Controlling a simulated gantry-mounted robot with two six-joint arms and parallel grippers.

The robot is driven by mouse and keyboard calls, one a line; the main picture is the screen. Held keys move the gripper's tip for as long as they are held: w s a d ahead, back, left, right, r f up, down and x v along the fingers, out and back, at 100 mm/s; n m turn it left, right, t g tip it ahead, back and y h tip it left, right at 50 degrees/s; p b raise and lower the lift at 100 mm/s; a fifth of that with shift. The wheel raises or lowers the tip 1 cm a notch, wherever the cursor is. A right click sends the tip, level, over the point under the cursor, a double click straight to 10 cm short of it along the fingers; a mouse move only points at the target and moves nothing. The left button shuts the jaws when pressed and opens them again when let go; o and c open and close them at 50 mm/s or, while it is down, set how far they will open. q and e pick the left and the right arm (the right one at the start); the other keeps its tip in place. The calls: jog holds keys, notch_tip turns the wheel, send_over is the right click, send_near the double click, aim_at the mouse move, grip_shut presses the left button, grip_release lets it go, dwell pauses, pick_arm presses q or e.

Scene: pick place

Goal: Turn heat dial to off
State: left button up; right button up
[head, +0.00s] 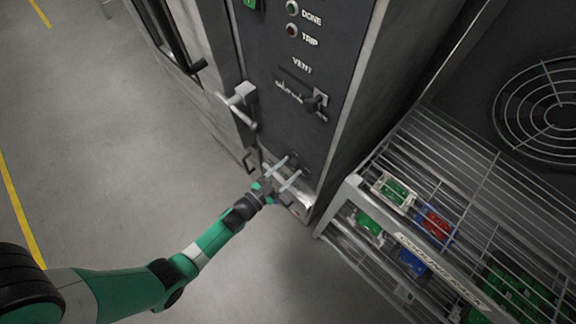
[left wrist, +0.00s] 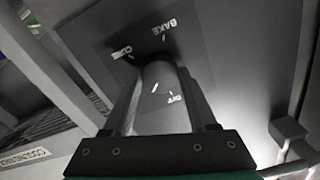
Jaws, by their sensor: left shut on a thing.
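The heat dial is a dark grey round knob (left wrist: 160,118) low on the oven's control panel. In the left wrist view it sits between my gripper's two fingers. The words CURE and BAKE show on the panel beyond it, and a third small label, seemingly OFF, shows near the right finger. A short white mark shows at the knob; I cannot tell clearly which label it points to. My left gripper (head: 289,168) is shut on the dial at the panel's lower end in the head view. The dial is mostly hidden there. My right gripper is not in view.
The dark control panel (head: 300,85) carries DONE and TRIP lamps and a vent lever (head: 315,102). A door handle (head: 242,96) juts out to the left. A wire rack (head: 470,190) with several small coloured parts stands to the right. Open floor (head: 110,140) lies left.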

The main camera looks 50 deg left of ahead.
pick_arm(q)
jog(key=n+p, duration=0.1)
jog(key=n, duration=0.3)
jog(key=shift+r+n, duration=0.1)
jog(key=shift+n, duration=0.2)
jog(key=shift+a+n+p, duration=0.1)
jog(key=shift+n+p, duration=0.2)
jog(key=shift+n, duration=2.3)
jog(key=o, duration=1.4)
jog(key=shift+c, duration=0.2)
jog(key=s+p, duration=0.3)
jog(key=s, duration=0.8)
jog(key=shift+s+d, duration=0.3)
jog(key=shift+d, duration=0.15)
